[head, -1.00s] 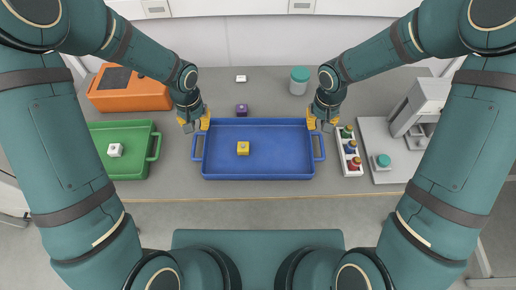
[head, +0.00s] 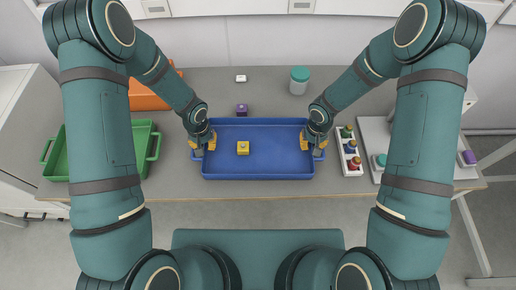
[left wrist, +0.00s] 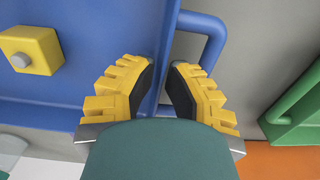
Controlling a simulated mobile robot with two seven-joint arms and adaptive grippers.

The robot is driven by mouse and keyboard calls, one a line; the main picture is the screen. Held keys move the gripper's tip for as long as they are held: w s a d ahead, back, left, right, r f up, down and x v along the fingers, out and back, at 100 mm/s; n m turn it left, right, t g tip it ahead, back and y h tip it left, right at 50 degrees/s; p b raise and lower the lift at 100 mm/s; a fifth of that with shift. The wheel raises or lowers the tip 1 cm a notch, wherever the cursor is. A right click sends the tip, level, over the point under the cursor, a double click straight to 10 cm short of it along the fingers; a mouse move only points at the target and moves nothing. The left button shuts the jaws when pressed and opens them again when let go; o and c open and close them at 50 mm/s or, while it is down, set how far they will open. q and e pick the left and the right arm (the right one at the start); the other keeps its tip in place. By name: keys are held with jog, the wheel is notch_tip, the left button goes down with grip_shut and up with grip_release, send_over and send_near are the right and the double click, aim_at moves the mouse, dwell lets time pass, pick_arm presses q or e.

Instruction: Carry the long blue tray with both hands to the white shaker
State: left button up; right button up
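The long blue tray (head: 270,176) lies on the bench in front of me with a yellow block (head: 243,148) inside it. It also shows in the left wrist view (left wrist: 100,112). My left gripper (head: 204,146) is at its left handle. In the left wrist view my left gripper (left wrist: 165,90) is open, its fingers apart over the tray's side and handle (left wrist: 212,35). My right gripper (head: 312,145) is at the right handle; its finger gap is too small to read. A white flat base (head: 372,130), seemingly the white shaker, stands at the right, largely hidden by my right arm.
A green tray (head: 88,180) stands left. A white rack (head: 350,167) of coloured-capped bottles sits between blue tray and white base. Behind are a teal-lidded jar (head: 299,84), a purple block (head: 241,108) and a small white block (head: 240,78). An orange case (head: 146,98) is partly hidden.

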pick_arm(q)
grip_shut()
pick_arm(e)
grip_shut()
pick_arm(q)
jog(key=shift+r, duration=0.15)
pick_arm(e)
jog(key=shift+r, duration=0.15)
